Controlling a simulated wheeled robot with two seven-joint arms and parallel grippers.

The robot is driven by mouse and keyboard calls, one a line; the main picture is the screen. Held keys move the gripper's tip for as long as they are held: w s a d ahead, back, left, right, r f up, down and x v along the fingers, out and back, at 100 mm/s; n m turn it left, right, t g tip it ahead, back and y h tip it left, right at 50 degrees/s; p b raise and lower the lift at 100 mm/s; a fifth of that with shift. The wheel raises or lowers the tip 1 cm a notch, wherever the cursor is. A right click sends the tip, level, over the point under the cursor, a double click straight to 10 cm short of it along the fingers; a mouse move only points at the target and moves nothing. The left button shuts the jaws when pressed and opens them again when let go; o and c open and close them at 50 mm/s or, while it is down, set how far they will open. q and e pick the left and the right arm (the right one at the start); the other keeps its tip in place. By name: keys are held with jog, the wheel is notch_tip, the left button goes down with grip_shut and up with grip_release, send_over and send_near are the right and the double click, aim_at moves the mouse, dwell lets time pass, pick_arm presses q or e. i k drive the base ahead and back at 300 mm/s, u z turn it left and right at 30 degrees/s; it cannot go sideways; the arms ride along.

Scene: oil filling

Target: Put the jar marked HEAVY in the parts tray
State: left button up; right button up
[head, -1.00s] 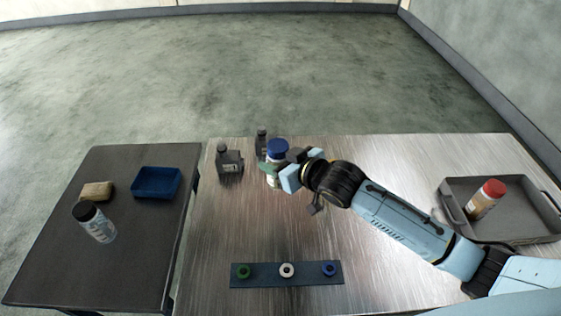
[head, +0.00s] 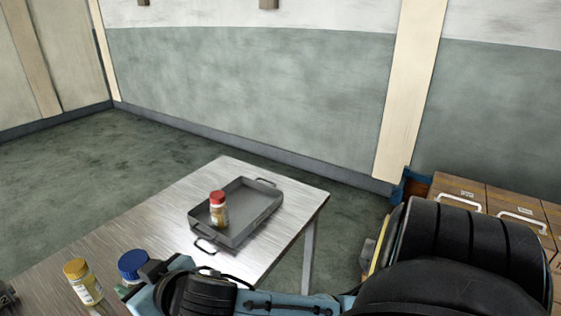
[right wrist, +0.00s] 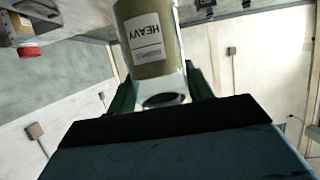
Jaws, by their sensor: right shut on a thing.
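The jar marked HEAVY (right wrist: 150,40) fills the top middle of the right wrist view, its white label readable between my dark green fingers. My right gripper (right wrist: 163,92) is shut on it. In the head view a blue-lidded jar (head: 133,262) is at my right gripper (head: 138,284), its body mostly hidden. The grey parts tray (head: 258,215) lies on the metal table further back, with handles at its ends. A red-lidded jar (head: 218,212) stands in its left part.
A yellow-lidded jar (head: 84,284) stands on the metal table (head: 150,225), just left of the blue-lidded one. The tray's right half is free. Brown boxes (head: 470,195) with pale handles are at the right, behind my arm.

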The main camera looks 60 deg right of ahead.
aim_at(254, 198)
jog(key=z, duration=0.3)
jog(key=k, duration=0.7)
jog(key=z, duration=1.35)
jog(key=i, duration=1.85)
jog(key=u, duration=0.85)
